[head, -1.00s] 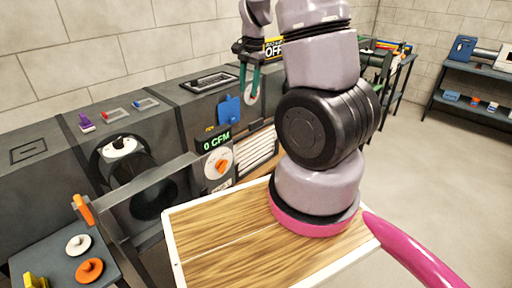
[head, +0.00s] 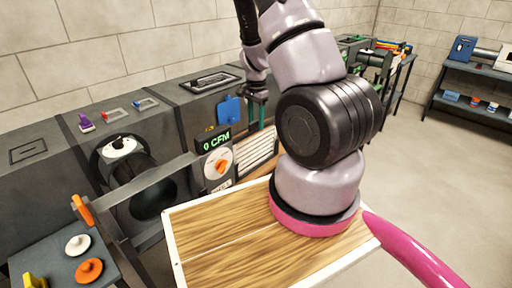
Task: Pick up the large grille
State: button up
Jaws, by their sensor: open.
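A pale slatted panel, which looks like the large grille (head: 262,150), shows beyond the CFM dial box, beside the dark duct. My arm and the dial box hide parts of its edges. My gripper (head: 257,116) has green fingers pointing down, open with a gap between them. In the picture it is just above the upper part of the slatted panel, near the blue plate. I cannot tell whether the fingertips touch anything.
A dial box reading 0 CFM (head: 216,160) stands in front of the duct. A blue plate (head: 230,110) is on the duct's face. A black-framed opening (head: 211,81) lies on top. A small table (head: 60,262) holds round knobs.

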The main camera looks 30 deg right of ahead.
jog(key=shift+f, duration=0.9)
grip_shut()
dwell(0.7)
